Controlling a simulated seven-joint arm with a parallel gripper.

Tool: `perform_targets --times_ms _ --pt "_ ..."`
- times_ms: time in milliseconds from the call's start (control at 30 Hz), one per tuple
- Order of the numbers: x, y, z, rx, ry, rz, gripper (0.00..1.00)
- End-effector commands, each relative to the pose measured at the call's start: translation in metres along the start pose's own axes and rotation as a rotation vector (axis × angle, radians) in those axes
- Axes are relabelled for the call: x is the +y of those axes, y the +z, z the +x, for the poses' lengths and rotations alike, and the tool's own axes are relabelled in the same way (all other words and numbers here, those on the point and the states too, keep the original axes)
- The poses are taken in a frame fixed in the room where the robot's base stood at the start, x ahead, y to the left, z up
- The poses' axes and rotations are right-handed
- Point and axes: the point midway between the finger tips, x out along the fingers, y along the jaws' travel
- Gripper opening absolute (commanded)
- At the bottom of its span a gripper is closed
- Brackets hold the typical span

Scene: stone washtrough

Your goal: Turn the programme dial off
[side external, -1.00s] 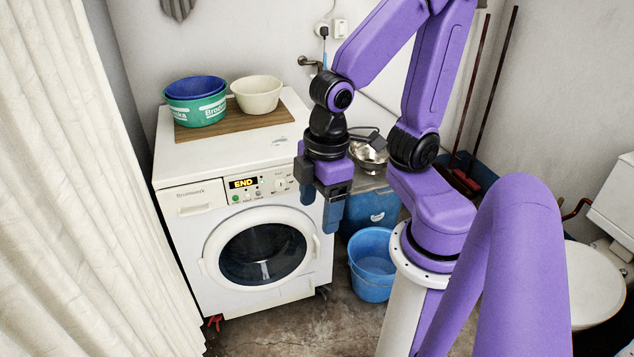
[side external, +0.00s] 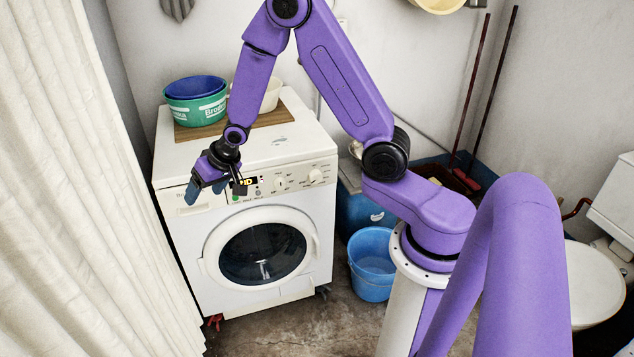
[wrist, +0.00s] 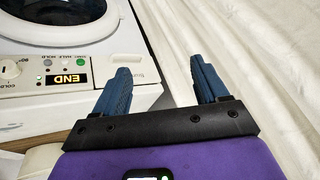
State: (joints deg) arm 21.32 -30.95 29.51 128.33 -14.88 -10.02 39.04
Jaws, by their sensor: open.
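The white washing machine (side external: 215,265) has two round dials on its front panel in the side view: a left dial (side external: 281,183) and a right dial (side external: 316,176). Their markings are too small to read there, so I cannot tell which is the programme dial. The display (wrist: 69,79) reads END in the wrist view. A dial (wrist: 10,69) with COLD beside it shows at that view's left edge. My gripper (side external: 206,190) is in front of the panel's left end, left of both dials, and partly covers the display. Its blue fingers are apart and empty in the wrist view (wrist: 160,76).
A cream curtain (side external: 75,200) hangs close to the machine's left side. Green and blue tubs (side external: 200,108) and a cream bowl (side external: 268,97) stand on a wooden board on top. A blue bucket (side external: 372,275) stands on the floor at right.

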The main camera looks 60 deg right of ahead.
Motion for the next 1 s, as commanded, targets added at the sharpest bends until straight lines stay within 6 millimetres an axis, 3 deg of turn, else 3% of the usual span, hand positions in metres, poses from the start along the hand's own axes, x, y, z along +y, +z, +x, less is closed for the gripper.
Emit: perform_targets --times_ms 300,500,767,1000 --pt "0.070 -0.035 0.054 0.155 -0.028 0.358 0.73" --pt "0.120 -0.041 0.076 0.261 -0.067 0.582 0.73" --pt "0.185 -0.028 0.091 0.410 -0.139 0.873 0.73" --pt "0.241 0.003 0.092 0.566 -0.230 1.140 0.73"
